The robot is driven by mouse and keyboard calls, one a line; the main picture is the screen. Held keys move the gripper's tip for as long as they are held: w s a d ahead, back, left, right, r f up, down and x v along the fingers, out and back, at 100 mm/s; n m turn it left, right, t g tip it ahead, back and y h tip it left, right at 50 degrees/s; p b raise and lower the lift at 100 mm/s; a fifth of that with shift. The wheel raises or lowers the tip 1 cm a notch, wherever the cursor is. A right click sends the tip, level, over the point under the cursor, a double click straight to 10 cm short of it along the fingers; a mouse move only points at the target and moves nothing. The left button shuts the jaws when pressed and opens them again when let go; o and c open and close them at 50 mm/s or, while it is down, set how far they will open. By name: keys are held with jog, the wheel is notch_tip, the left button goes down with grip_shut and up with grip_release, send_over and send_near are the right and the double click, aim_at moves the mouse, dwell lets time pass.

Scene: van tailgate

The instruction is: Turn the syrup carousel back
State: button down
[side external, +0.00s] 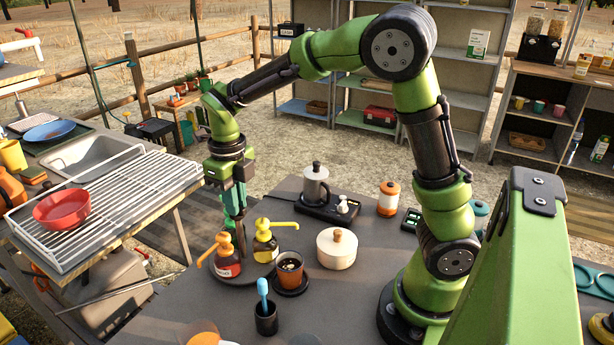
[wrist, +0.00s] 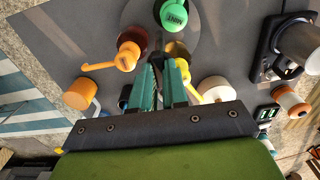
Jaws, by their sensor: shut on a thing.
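The syrup carousel is a dark round turntable (side external: 222,281) on the grey counter. It bears a brown bottle with an orange pump (side external: 227,265), a bottle with a yellow pump (side external: 264,247), and a green-topped one, clearest in the wrist view (wrist: 173,15) with "MINT" on its cap. My gripper (side external: 239,228) points down among the bottles from above.
A moka pot (side external: 316,186) and an orange-banded jar (side external: 388,198) stand farther back. A wire rack with a red bowl (side external: 62,207) is left.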

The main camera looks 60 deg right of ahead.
jog(key=m, duration=0.5)
jog(key=shift+a, duration=0.15)
jog(key=m, duration=0.4)
jog(key=shift+m, duration=0.3)
jog(key=m, duration=0.4)
jog(key=shift+m, duration=2.2)
jog(key=c, duration=1.1)
grip_release()
jog(key=shift+c, duration=0.2)
